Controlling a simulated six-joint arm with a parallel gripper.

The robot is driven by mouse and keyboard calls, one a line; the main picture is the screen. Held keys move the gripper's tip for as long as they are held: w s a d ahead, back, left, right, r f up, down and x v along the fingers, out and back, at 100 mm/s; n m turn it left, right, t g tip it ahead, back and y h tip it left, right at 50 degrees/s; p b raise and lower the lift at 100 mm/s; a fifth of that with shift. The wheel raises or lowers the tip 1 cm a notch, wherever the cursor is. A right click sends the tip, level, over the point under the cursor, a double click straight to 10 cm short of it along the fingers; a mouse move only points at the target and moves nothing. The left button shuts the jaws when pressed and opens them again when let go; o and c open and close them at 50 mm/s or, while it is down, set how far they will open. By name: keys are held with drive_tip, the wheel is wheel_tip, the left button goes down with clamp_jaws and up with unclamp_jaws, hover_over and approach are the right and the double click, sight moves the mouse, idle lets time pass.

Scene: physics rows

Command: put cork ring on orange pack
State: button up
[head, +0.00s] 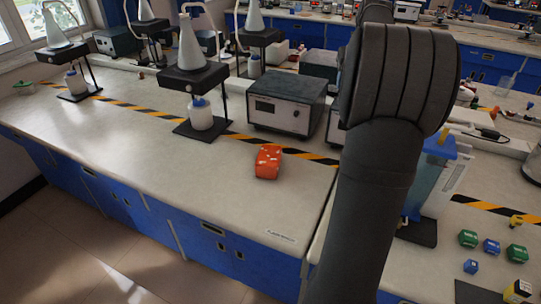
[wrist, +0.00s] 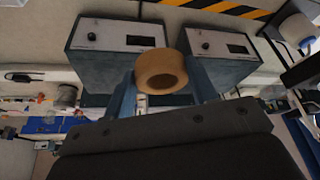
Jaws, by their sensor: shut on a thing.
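The orange pack (head: 267,162) lies on the bench top in the head view, in front of a grey instrument box. The cork ring (wrist: 161,70) shows in the wrist view, held between the two fingers of my gripper (wrist: 162,80). My gripper is shut on the ring, with one finger on each side of it. The orange pack does not show clearly in the wrist view. In the head view my arm hides the gripper and the ring.
A grey instrument box (head: 287,104) stands behind the pack, near the striped tape. A flask stand (head: 196,85) is to its left. Small green and blue blocks (head: 468,238) lie at the right. The bench left of the pack is clear.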

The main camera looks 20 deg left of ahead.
drive_tip(key=s+a+n, duration=0.2)
drive_tip(key=s+a, duration=0.3)
drive_tip(key=a, duration=0.4)
hover_over(276, 157)
drive_tip(key=s, duration=0.1)
drive_tip(key=shift+y, duration=0.4)
drive_tip(key=f, duration=1.7)
drive_tip(key=d+f, duration=0.1)
drive_tip(key=f, duration=0.7)
drive_tip(key=shift+f, duration=0.25)
drive_tip(key=shift+a+f, duration=0.1)
drive_tip(key=shift+f, duration=1.9)
drive_tip(key=shift+f, duration=0.1)
drive_tip(key=o, duration=0.5)
drive_tip(key=shift+f, duration=0.1)
drive_tip(key=o, duration=0.4)
drive_tip(key=shift+o, duration=0.2)
drive_tip(key=v, duration=1.2)
drive_tip(key=shift+r, duration=0.25)
